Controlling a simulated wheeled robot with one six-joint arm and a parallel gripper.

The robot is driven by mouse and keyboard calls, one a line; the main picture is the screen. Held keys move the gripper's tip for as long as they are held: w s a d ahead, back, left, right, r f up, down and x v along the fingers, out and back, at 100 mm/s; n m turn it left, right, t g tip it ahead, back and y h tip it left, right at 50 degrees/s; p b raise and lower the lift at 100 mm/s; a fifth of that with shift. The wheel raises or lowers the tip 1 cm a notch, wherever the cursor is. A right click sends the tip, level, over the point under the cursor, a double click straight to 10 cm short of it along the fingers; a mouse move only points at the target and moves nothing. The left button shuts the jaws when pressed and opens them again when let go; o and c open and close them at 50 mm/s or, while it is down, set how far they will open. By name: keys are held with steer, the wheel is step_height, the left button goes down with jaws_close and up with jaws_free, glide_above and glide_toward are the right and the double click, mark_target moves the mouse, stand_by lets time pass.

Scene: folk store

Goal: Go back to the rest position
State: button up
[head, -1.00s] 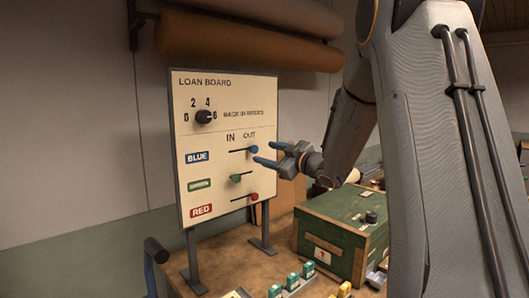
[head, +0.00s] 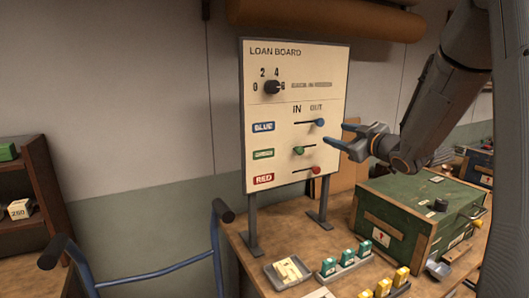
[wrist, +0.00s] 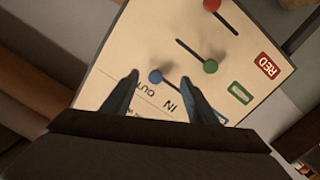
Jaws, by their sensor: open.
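My gripper (head: 342,139) is open and empty, its two blue-grey fingers apart, just right of the loan board (head: 257,190) in the head view. The board stands upright on two posts. Its blue slider knob (head: 320,122) is at the OUT end of its slot, the green knob (head: 299,150) is towards the IN end, and the red knob (head: 316,170) is at the OUT end. The dial (head: 272,87) is near the top. In the wrist view, the blue knob (wrist: 155,76) shows between the open fingers (wrist: 163,98), and I cannot tell whether they touch the board.
A green wooden box (head: 400,215) stands on the bench right of the board, below my arm. A small tray (head: 277,280) and racks of green (head: 347,262) and yellow (head: 383,288) blocks lie in front. Blue handlebars (head: 160,273) and a shelf (head: 45,190) are at left.

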steer(key=s+a+f+m+g+h, duration=0.2)
steer(key=s+f+m+g+h, duration=0.25)
steer(key=f, duration=0.55)
steer(key=s+a+f+m+g, duration=0.1)
steer(key=s+a+f+g, duration=0.2)
steer(key=s, duration=0.7)
steer(key=s+a+f+m+g+b, duration=0.1)
steer(key=s+a+f+m+g, duration=0.1)
steer(key=s+f, duration=0.6)
steer(key=s+a+f+m+g+b, duration=0.1)
steer(key=s+a+f+g, duration=0.3)
steer(key=s, duration=0.8)
steer(key=shift+f+m+g+h, duration=0.35)
steer(key=shift+f+g+h, duration=0.1)
steer(key=shift+f+g, duration=0.35)
